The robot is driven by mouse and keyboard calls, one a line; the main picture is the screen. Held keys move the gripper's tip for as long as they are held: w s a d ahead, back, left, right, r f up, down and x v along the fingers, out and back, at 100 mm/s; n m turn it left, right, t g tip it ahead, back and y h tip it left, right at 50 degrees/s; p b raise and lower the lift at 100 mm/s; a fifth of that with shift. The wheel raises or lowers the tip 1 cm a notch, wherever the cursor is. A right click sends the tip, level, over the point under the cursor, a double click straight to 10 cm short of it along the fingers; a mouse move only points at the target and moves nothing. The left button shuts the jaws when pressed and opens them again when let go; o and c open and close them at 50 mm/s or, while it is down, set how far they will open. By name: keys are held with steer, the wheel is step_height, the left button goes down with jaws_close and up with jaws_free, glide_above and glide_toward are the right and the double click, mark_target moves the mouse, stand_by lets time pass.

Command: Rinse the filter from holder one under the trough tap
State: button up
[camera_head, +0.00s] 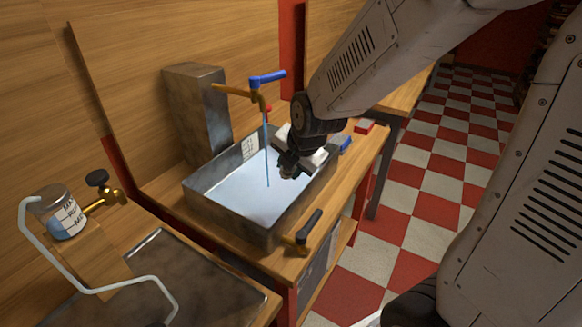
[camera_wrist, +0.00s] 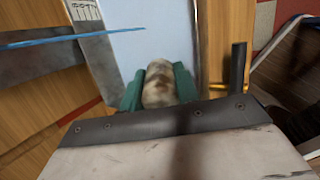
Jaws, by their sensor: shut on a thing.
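My gripper (camera_head: 289,170) is over the right part of the grey metal trough (camera_head: 228,222). In the wrist view, its green fingers (camera_wrist: 159,88) are shut on a mottled beige-brown filter (camera_wrist: 158,82). The brass trough tap (camera_head: 238,94) has a blue handle (camera_head: 268,77). A thin blue stream (camera_head: 266,150) falls from it into the trough. The stream also shows in the wrist view (camera_wrist: 70,37), apart from the filter. In the head view my gripper is just right of the stream. The filter is hard to make out there. The holder it came from cannot be told.
A brass valve with a black handle (camera_head: 308,232) sits at the trough's front right corner. A tall grey metal block (camera_head: 200,105) stands behind the trough. A glass jar (camera_head: 62,215) and a bent pale tube (camera_head: 90,288) are at the left.

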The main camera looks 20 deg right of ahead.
steer(key=w+a+f, duration=0.1)
steer(key=w+f, duration=0.1)
steer(key=w, duration=1)
steer(key=shift+w+f, duration=0.3)
steer(key=shift+d, duration=0.1)
stand_by(0.6)
steer(key=shift+d, duration=0.4)
steer(key=shift+a, duration=0.15)
steer(key=shift+a, duration=0.45)
steer(key=shift+d, duration=0.15)
steer(key=shift+d, duration=0.45)
